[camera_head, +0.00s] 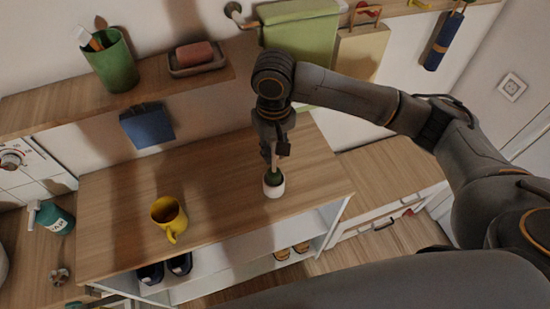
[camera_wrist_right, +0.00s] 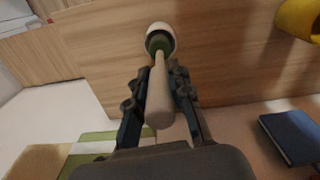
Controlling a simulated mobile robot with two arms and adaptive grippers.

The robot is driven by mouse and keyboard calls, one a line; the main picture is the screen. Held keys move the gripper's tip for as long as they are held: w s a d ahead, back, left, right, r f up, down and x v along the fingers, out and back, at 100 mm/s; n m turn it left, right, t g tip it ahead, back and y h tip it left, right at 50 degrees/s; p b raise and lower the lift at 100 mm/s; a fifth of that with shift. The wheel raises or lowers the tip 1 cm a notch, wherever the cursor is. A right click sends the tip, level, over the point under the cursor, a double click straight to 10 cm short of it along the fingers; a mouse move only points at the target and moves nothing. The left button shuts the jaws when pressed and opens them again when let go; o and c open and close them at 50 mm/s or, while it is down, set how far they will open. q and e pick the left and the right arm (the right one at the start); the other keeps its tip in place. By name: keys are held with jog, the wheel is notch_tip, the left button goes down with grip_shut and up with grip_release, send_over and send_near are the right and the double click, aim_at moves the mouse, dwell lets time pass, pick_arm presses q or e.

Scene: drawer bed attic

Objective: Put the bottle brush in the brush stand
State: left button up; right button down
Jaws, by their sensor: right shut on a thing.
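The bottle brush has a pale wooden handle (camera_wrist_right: 159,98) and a green head (camera_wrist_right: 157,43). My right gripper (camera_head: 273,157) is shut on its handle; in the right wrist view the fingers lie on both sides of it. The brush stand is a small white cup (camera_head: 274,190) on the wooden top, right under the gripper. It also shows in the right wrist view (camera_wrist_right: 160,28). The brush points down and its green head appears to be at or inside the cup's mouth; how deep is hidden. My left gripper is not in view.
A yellow mug (camera_head: 167,214) stands left of the stand on the wooden top (camera_head: 125,200). A wall shelf (camera_head: 55,115) holds a green cup (camera_head: 112,65) and a soap dish (camera_head: 198,68). A blue item (camera_head: 147,125) is below it. Shoes (camera_head: 180,264) sit underneath the top.

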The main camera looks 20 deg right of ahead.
aim_at(274, 171)
jog(key=shift+f, duration=1.85)
jog(key=shift+p, duration=0.3)
jog(key=c, duration=1.2)
grip_release()
jog(key=shift+f, duration=0.1)
notch_tip(274, 171, up, 12)
jog(key=shift+r+b, duration=0.15)
jog(key=shift+b, duration=0.7)
